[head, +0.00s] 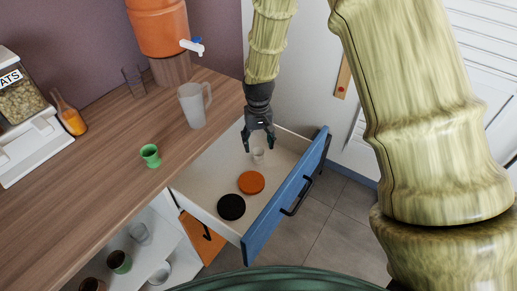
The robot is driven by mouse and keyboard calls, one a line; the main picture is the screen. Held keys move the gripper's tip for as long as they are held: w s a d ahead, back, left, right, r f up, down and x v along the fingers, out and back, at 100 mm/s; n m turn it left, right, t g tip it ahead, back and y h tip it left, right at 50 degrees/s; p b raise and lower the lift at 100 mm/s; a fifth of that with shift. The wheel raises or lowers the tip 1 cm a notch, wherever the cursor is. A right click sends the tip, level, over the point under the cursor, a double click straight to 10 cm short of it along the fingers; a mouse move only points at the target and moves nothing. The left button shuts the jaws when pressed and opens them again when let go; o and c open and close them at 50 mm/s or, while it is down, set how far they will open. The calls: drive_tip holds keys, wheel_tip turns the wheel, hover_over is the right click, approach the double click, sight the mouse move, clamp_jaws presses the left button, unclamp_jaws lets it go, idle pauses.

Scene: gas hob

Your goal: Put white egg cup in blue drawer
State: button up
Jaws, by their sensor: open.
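The white egg cup (258,156) stands inside the open blue drawer (284,200), towards its back right part. It looks upright, but it is small here. My gripper (259,148) is open directly above the egg cup, with its fingers pointing down into the drawer. Its fingertips appear on either side of the cup's upper part. I cannot tell whether they touch it. The drawer is pulled well out, with its blue front and dark handle facing right.
An orange disc (251,182) and a black disc (231,207) lie in the drawer. On the wooden counter (100,180) stand a green cup (150,155), a clear jug (194,105), a bottle (70,115) and an orange dispenser (158,25). Cups sit on a lower shelf (150,243).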

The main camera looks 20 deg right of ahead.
wheel_tip(320, 180, up, 6)
drive_tip(key=shift+r, duration=0.25)
idle(0.4)
